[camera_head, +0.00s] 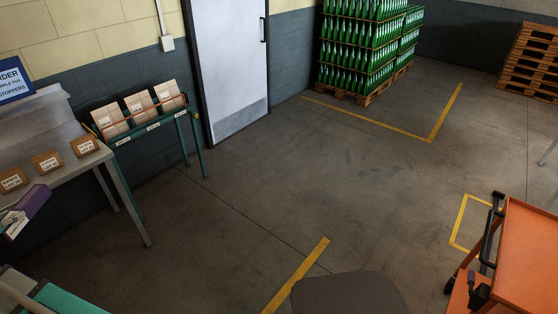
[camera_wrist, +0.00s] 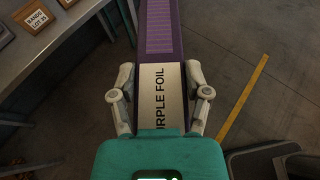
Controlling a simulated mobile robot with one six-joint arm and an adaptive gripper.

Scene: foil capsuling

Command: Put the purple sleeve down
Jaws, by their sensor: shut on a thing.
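The purple sleeve (camera_wrist: 160,28) is long, with a white end label reading "…RPLE FOIL". It shows in the wrist view, running out past the top edge. My gripper (camera_wrist: 163,95) is shut on its labelled end, one finger on each side. In the head view the purple sleeve (camera_head: 32,203) shows at the left edge, in front of the grey table (camera_head: 125,195). Whether it touches the table cannot be told. In the wrist view the table edge lies to the left of the sleeve, with floor to its right.
Small brown labelled blocks (camera_head: 47,162) stand on the table. A green rack (camera_head: 150,125) with three pale packets stands behind it. An orange cart (camera_head: 525,260) is at the right, and pallets of green bottles (camera_head: 365,45) are at the back. The middle floor is clear.

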